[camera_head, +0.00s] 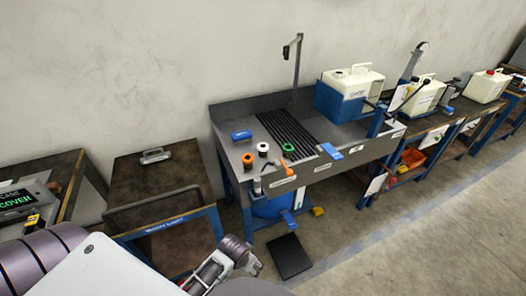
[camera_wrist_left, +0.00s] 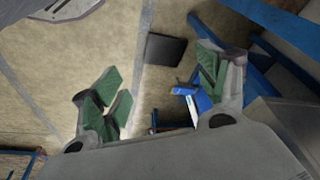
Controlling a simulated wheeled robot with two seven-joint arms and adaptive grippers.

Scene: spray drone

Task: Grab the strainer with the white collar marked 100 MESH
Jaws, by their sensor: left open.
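A strainer with a white collar (camera_head: 263,148) stands on the left part of the grey sink bench, in the head view. Its marking is too small to read. A strainer with an orange collar (camera_head: 248,160) is just left of it, and one with a green collar (camera_head: 288,149) is to its right. My left gripper (camera_head: 222,266) is low in front of the bench, well apart from the strainers. In the left wrist view the left gripper (camera_wrist_left: 160,78) is open and empty, with green pads, above the floor. No strainer shows there. My right gripper is not in view.
A blue block (camera_head: 241,135) lies behind the strainers, and a dark ribbed drain area (camera_head: 288,133) is to their right. An orange-topped fitting (camera_head: 286,168) is at the bench's front edge. A dark pad (camera_head: 289,256) lies on the floor. A brown cart (camera_head: 160,180) stands left.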

